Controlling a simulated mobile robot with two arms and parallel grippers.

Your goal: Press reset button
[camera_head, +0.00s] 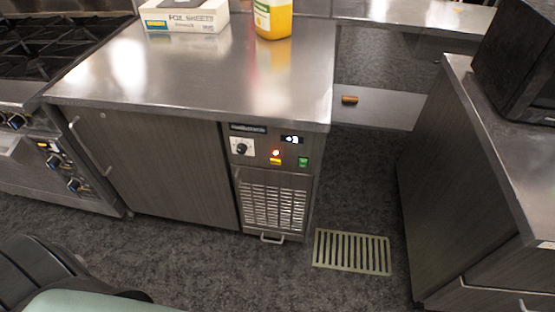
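A control panel (270,147) is set in the front of the steel-topped counter unit, above a vent grille (272,205). The panel carries a black knob (241,148) on a white plate, a small display (291,139), a lit red-orange light (276,154) with a yellow label under it, and a green button or switch (303,162). The lettering is too small to read, so I cannot tell which control is the reset button. Neither of my grippers shows in the head view.
The steel counter (200,75) holds a white box (185,15) and a yellow bottle (273,18). A stove (40,60) stands at left, another counter (430,190) at right. A brown object (349,99) lies on a low shelf. A floor grate (352,251) lies before the gap.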

